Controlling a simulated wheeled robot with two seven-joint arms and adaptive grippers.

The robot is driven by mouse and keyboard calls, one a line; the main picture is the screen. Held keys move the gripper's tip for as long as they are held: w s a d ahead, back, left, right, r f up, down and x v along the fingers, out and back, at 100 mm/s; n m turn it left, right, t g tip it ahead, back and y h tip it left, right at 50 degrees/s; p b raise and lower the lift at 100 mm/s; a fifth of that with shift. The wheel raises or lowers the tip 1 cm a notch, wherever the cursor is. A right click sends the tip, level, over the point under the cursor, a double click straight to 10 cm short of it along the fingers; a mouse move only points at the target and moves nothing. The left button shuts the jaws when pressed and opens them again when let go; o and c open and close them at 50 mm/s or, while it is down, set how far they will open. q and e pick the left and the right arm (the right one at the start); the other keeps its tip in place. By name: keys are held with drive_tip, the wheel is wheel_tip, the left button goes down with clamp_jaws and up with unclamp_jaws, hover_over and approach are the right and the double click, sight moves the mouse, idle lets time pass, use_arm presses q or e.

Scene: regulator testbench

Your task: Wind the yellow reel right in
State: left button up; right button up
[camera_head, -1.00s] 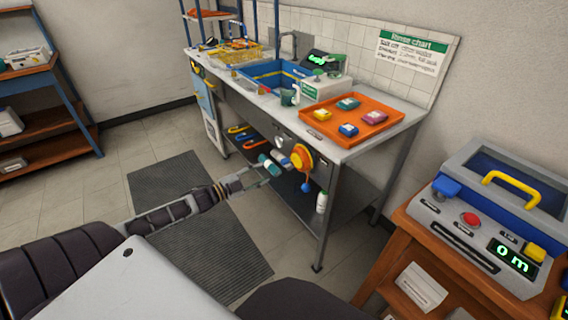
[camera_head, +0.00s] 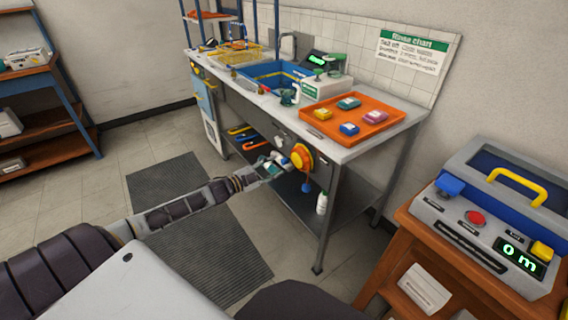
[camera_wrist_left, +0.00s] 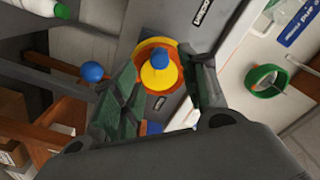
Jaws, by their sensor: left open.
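The yellow reel (camera_head: 302,157), with an orange rim, sits on the grey front panel of the sink bench. It also shows in the left wrist view as a yellow cone on an orange disc (camera_wrist_left: 161,76), with a blue tip. A blue ball (camera_head: 306,188) hangs just below the reel; it also shows in the left wrist view (camera_wrist_left: 92,71). My left gripper (camera_head: 274,165) is open in front of the reel. In the wrist view its two green-padded fingers (camera_wrist_left: 160,80) stand on either side of the cone; contact cannot be told. My right gripper is out of view.
An orange tray (camera_head: 375,132) with several coloured blocks lies on the bench top above the reel. A green-and-white bottle (camera_head: 322,204) stands on the lower shelf. A grey console (camera_head: 470,243) reading "0 m" stands on a wooden table at right. The floor mat is clear.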

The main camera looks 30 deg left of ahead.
sight(282, 162)
use_arm(q)
drive_tip(key=shift+b+x, duration=0.45)
drive_tip(key=shift+x, duration=2.15)
drive_tip(key=shift+w+d, duration=0.1)
drive_tip(key=shift+w, duration=0.1)
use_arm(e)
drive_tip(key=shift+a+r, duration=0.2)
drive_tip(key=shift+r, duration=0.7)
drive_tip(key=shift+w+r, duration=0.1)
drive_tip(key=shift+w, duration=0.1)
use_arm(q)
clamp_jaws()
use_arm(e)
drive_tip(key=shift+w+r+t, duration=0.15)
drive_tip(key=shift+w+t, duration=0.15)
